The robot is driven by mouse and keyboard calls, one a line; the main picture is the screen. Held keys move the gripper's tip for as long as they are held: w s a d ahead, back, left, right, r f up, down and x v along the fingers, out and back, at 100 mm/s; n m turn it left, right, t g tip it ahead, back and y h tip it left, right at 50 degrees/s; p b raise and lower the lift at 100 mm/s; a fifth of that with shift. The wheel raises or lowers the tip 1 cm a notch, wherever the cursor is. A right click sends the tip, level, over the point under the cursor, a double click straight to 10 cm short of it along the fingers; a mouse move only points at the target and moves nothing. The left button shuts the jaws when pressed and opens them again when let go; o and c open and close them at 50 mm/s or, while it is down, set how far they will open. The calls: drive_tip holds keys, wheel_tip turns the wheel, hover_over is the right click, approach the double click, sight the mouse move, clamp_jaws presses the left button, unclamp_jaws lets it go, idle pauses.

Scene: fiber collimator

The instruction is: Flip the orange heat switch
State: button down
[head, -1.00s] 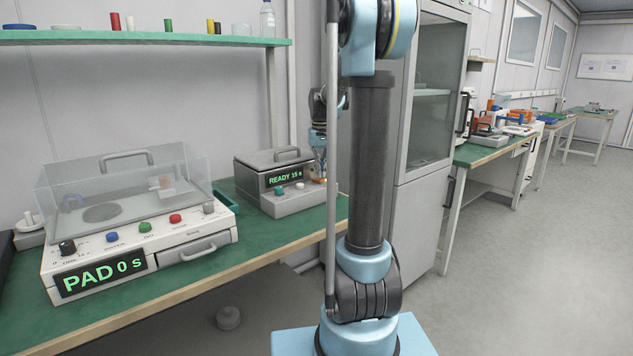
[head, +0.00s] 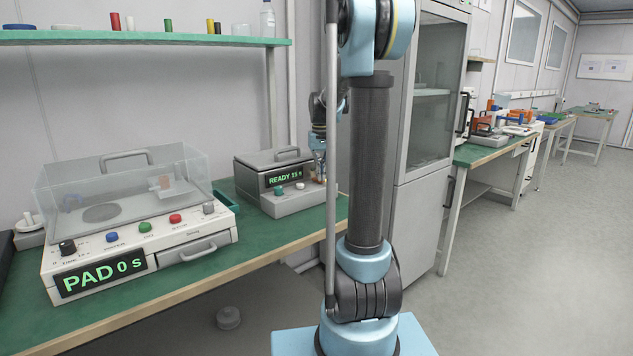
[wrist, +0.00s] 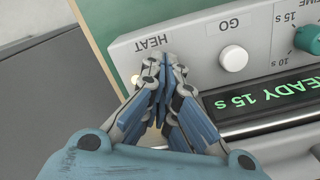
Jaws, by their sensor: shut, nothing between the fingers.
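The grey heating unit (head: 292,204) stands on the green bench, its display (head: 284,176) reading READY 15 s. The wrist view shows its front panel (wrist: 198,48) upside down, with a HEAT label (wrist: 152,42). The orange heat switch is not visible there; my fingers cover the panel beside that label. My gripper (wrist: 166,62) is shut and empty, with its fingertips right at the HEAT label. I cannot tell whether they touch the switch. In the head view my gripper (head: 319,178) is at the right end of the unit's panel, partly behind my arm.
A white GO button (wrist: 233,58) and a green TIME knob (wrist: 308,38) are on the same panel. A larger machine with a clear cover and a PAD 0 s display (head: 103,274) stands to the left. A grey cabinet (head: 420,205) is close on the right.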

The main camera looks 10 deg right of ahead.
drive_tip(key=shift+r, duration=3.45)
drive_tip(key=shift+s, duration=0.1)
drive_tip(key=s+f+t, duration=0.1)
drive_tip(key=s+f, duration=0.4)
drive_tip(key=s, duration=0.9)
drive_tip(key=s+f+t, duration=0.1)
drive_tip(key=s+f, duration=0.4)
drive_tip(key=s, duration=0.9)
drive_tip(key=s+a+f, duration=0.1)
drive_tip(key=s+f, duration=0.6)
drive_tip(key=f, duration=0.2)
drive_tip(key=shift+s, duration=0.2)
